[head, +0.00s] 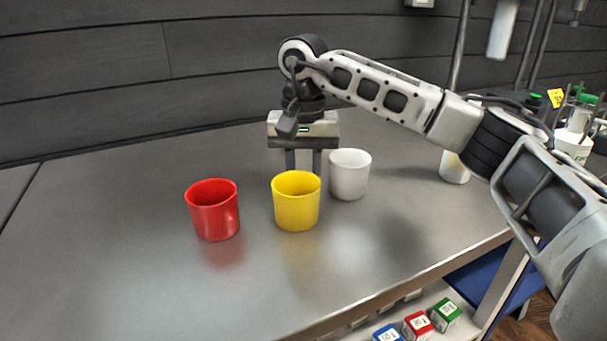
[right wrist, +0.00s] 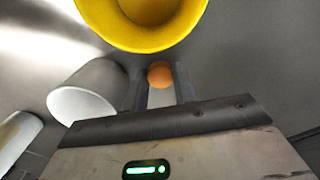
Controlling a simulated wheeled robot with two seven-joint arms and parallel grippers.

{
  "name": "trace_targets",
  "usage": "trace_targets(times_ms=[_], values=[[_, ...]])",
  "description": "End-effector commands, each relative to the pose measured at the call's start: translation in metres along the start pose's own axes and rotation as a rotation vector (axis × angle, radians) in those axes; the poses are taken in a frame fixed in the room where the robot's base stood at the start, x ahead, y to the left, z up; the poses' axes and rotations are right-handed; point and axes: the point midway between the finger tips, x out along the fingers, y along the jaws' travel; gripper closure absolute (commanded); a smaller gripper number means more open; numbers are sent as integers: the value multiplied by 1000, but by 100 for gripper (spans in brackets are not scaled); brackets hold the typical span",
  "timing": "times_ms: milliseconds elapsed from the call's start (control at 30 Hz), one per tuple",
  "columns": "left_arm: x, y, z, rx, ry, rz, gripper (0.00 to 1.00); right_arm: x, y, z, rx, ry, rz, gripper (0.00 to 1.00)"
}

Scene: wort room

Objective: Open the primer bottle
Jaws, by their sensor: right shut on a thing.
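My right gripper (head: 304,163) points down just behind the yellow cup (head: 296,205) in the head view. In the right wrist view its fingers (right wrist: 160,77) are shut on a small round orange thing (right wrist: 159,73). I cannot tell whether this is a cap, a ball or the top of a bottle. In the head view it is hidden, with the yellow cup in front. A white bottle-like container (head: 455,168) stands to the right, its upper part covered by my right arm, so no cap shows. My left gripper is in neither view.
A red cup (head: 213,212) stands left of the yellow cup and a white cup (head: 349,175) right of it. Coloured boxes (head: 417,326) sit on a shelf below the front edge. Green-capped containers (head: 577,118) stand far right. The counter's left side is clear.

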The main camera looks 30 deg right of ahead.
Motion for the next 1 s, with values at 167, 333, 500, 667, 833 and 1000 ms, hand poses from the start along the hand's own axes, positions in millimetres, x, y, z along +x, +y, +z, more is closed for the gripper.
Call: trace_targets(times_ms=[167, 333, 500, 667, 833, 1000], values=[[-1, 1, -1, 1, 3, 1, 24, 3, 0, 0, 0, 2, -2, 100], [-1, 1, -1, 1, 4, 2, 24, 6, 0, 0, 0, 1, -1, 100], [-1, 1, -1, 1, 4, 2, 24, 6, 0, 0, 0, 1, -2, 64], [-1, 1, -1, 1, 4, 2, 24, 6, 0, 0, 0, 1, -1, 64], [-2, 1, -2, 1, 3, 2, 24, -3, 0, 0, 0, 3, -3, 64], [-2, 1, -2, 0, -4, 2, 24, -34, -1, 0, -1, 5, -4, 64]])
